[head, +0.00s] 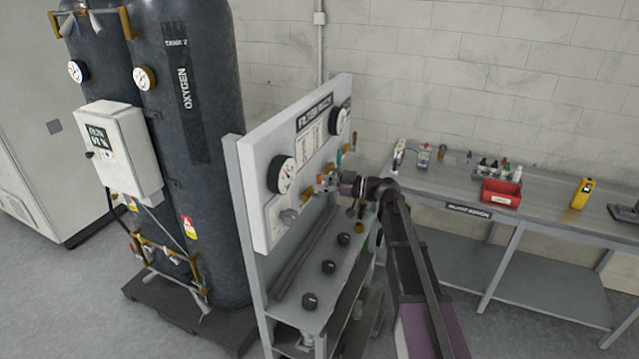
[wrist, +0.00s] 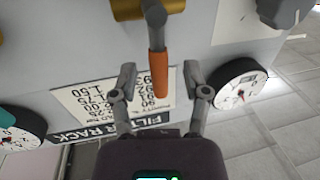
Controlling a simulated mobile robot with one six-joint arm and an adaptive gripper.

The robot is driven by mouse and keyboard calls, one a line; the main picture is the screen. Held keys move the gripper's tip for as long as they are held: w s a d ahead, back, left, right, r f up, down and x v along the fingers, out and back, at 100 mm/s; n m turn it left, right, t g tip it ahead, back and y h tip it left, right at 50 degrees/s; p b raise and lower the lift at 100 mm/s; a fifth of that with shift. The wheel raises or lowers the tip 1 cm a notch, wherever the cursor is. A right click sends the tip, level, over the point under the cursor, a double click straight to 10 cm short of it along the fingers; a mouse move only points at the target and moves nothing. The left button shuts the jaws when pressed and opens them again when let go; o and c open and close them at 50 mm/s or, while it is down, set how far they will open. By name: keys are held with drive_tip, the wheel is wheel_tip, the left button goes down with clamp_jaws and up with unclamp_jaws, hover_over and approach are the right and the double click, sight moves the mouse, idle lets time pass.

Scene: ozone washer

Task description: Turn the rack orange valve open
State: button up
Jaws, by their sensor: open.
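The orange valve handle (wrist: 161,75) shows in the wrist view as an orange grip on a grey lever, joined to a brass-coloured valve body (wrist: 140,8). My gripper (wrist: 160,72) is open, with one finger on each side of the orange grip and a visible gap to it on both sides. In the head view my gripper (head: 338,183) is at the front of the filter rack panel (head: 262,165), among small valves and fittings.
Gauges (head: 283,174) and a paper chart (wrist: 100,98) are on the panel close to my gripper. Black knobs (head: 329,267) stand on the rack shelf below. Dark oxygen tanks (head: 205,130) stand left; a workbench (head: 450,190) with a red bin (head: 501,192) stands right.

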drive_tip(key=shift+a, duration=0.35)
clamp_jaws()
drive_tip(key=shift+d, duration=0.1)
